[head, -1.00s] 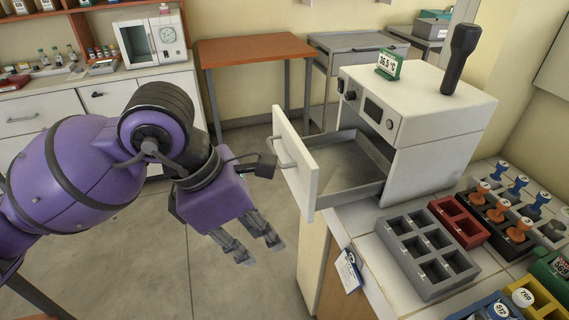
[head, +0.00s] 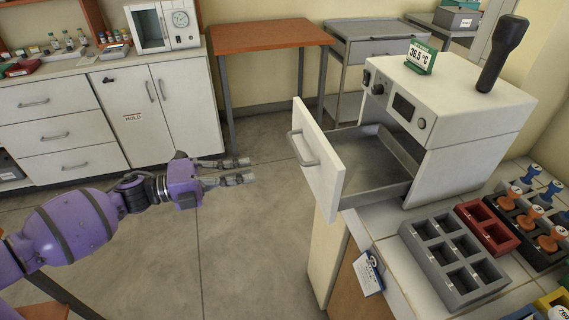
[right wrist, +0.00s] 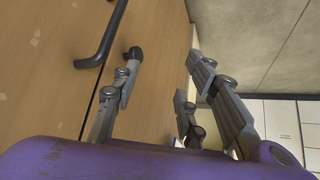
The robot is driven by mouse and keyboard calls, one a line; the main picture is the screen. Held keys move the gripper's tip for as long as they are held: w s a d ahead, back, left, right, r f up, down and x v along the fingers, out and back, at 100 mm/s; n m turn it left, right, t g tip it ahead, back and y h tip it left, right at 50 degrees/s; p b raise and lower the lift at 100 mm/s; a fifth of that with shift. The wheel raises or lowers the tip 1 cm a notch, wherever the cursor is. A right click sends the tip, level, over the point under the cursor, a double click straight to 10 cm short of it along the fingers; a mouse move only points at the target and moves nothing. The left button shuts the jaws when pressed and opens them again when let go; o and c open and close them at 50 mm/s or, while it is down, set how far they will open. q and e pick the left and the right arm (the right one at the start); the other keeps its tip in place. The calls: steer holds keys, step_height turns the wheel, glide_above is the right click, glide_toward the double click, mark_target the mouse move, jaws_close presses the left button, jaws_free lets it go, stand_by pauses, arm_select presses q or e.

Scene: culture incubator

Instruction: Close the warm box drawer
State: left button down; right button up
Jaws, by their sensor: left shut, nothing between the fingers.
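The warm box (head: 455,110) is a white cabinet on the tiled counter, with a knob and dark display on its front. Its drawer (head: 385,178) is pulled out to the left, and the grey tray inside looks empty. The white drawer front (head: 322,165) carries a bar handle (head: 304,148). My left gripper (head: 250,171) is left of the drawer front, apart from it, pointing right with nothing held. My right gripper (right wrist: 165,82) shows in the right wrist view with its fingers spread and nothing between them, near a wooden panel with a dark handle.
A grey rack (head: 455,262), a red rack (head: 487,226) and orange-topped and blue-topped stamps stand on the counter right of the drawer. A temperature sign (head: 420,56) and black handled object (head: 503,52) are on the box. A tag (head: 368,273) hangs at the counter edge. Open floor lies left.

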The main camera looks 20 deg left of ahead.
mark_target(311, 160)
arm_select(q)
steer(key=p+x, duration=0.2)
steer(key=x, duration=1)
steer(key=shift+d+r, duration=0.15)
steer(key=shift+r, duration=0.05)
steer(key=shift+w+d+f, duration=0.15)
steer(key=shift+w+d, duration=0.2)
steer(key=shift+d, duration=0.2)
steer(key=b+x, duration=0.2)
steer(key=x, duration=1.7)
steer(key=shift+w+d+f, duration=0.1)
steer(key=shift+w+d, duration=0.05)
steer(key=shift+w, duration=0.05)
steer(key=shift+w+d, duration=0.1)
steer(key=shift+d, duration=0.05)
steer(key=shift+r, duration=0.2)
